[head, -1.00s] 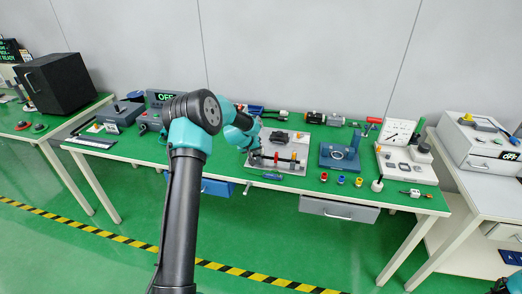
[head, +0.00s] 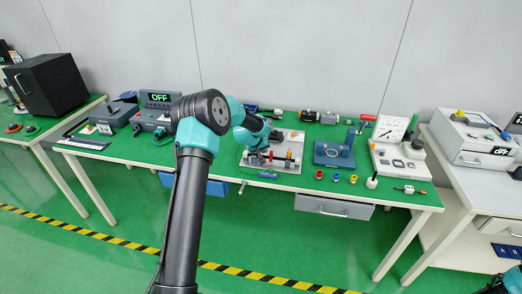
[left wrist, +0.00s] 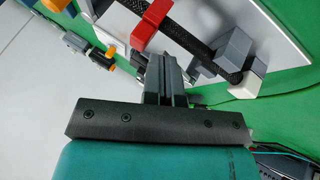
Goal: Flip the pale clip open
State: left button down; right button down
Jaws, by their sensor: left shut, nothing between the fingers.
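My left gripper (head: 262,157) is shut and empty, low over the pale board (head: 243,160) on the green-topped bench. In the left wrist view its closed fingertips (left wrist: 160,60) are close to the board's edge, below a red clip (left wrist: 152,25) on a black braided hose (left wrist: 195,38). A pale white block (left wrist: 247,85), possibly the pale clip, sits by the hose's right end beside a grey block (left wrist: 237,48). Another white piece (left wrist: 120,37) shows left of the fingers. I cannot tell surely which is the pale clip, or its state. My right gripper is not visible.
A blue fixture (head: 335,152) and several small coloured parts lie right of the board. A blue-handled tool (head: 268,175) lies at the bench's front edge. A white panel with a dial (head: 390,128) stands farther right. Grey boxes (head: 115,115) stand left.

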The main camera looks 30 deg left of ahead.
pick_arm(q)
jog(key=shift+w+d, duration=0.1)
jog(key=shift+w, duration=0.05)
dwell(0.6)
jog(key=shift+a, duration=0.85)
jog(key=shift+s+d, duration=0.25)
jog(key=shift+s, duration=0.4)
jog(key=s, duration=0.2)
jog(key=s+d+r, duration=0.4)
jog(key=d+r, duration=0.1)
jog(key=r, duration=0.3)
jog(key=shift+s, duration=0.15)
jog(key=shift+d, duration=0.1)
